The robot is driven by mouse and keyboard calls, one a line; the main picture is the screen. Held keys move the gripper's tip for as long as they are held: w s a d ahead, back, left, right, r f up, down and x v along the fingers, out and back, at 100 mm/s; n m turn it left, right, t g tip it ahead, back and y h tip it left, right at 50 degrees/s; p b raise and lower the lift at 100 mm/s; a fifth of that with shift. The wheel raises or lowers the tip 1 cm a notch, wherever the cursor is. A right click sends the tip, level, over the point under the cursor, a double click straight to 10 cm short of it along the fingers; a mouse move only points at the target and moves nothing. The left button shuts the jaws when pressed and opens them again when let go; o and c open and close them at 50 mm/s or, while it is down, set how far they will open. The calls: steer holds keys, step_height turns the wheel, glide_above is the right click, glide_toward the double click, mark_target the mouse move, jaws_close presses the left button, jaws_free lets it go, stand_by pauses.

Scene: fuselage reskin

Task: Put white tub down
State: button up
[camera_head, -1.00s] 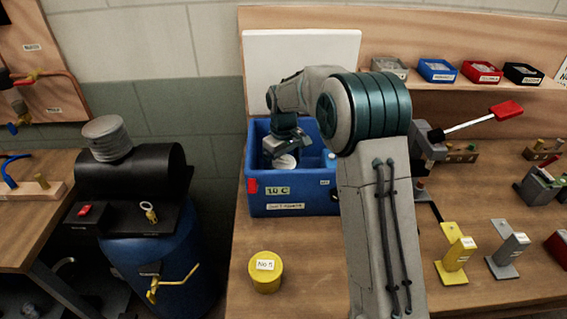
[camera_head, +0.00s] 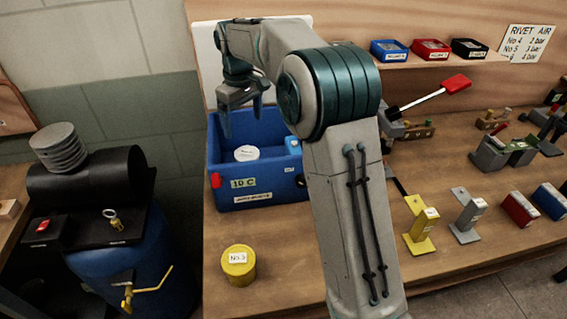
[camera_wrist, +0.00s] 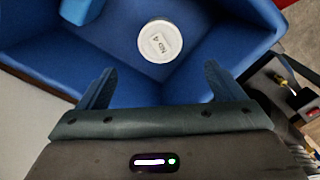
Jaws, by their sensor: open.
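The white tub (camera_head: 246,153) stands upright inside the blue cooler box (camera_head: 258,190), on its floor. In the wrist view the tub (camera_wrist: 161,41) shows its round lid with a label reading "No 4", and blue walls (camera_wrist: 225,50) surround it. My gripper (camera_head: 243,120) is above the box, open and empty, with its fingers pointing down. In the wrist view its two fingertips (camera_wrist: 155,80) are spread wide apart, and the tub is beyond them, touching neither.
A smaller blue item (camera_head: 293,145) sits inside the box at its right. A yellow tub (camera_head: 238,264) labelled No 5 stands on the bench (camera_head: 285,270) in front. Yellow (camera_head: 421,225) and grey (camera_head: 468,215) brackets stand to the right. Bins (camera_head: 430,50) line the shelf.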

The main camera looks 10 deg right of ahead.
steer(key=s+d+m+t, duration=0.1)
steer(key=s+d, duration=0.3)
steer(key=s, duration=0.6)
steer(key=s+d+f+m+t, duration=0.1)
steer(key=s+d+m, duration=0.3)
steer(key=s, duration=0.7)
steer(key=s+d+f+m+t, duration=0.1)
steer(key=s+d+m, duration=0.2)
steer(key=s, duration=0.8)
steer(key=shift+d+f, duration=0.25)
steer(key=shift+d, duration=0.65)
